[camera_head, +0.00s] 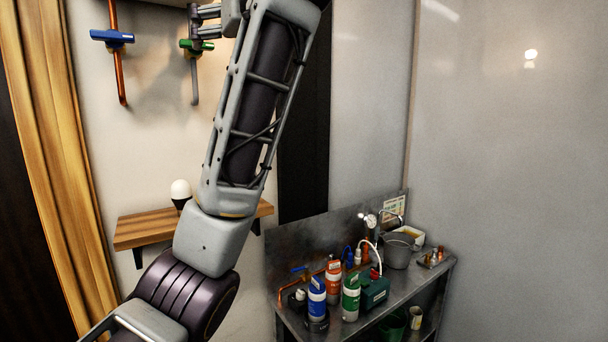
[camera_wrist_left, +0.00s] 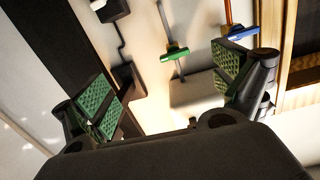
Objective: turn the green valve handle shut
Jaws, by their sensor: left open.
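The green valve handle (camera_head: 205,46) is on a grey pipe on the wall, at the upper left in the head view. It lies crosswise to its pipe. It also shows in the left wrist view (camera_wrist_left: 174,54), between my open fingers and beyond their tips. My left gripper (camera_head: 207,23) is at the top of the head view, close to the handle in the picture; its fingers partly overlap the handle's area. In the left wrist view the gripper (camera_wrist_left: 165,88) is open with green pads apart and nothing between them. My right gripper is not in view.
A blue valve handle (camera_head: 112,37) on a copper pipe is left of the green one. A wooden shelf (camera_head: 142,233) with a white bulb (camera_head: 180,190) is below. A metal workbench (camera_head: 385,303) with several bottles and a pot (camera_head: 398,253) stands lower right.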

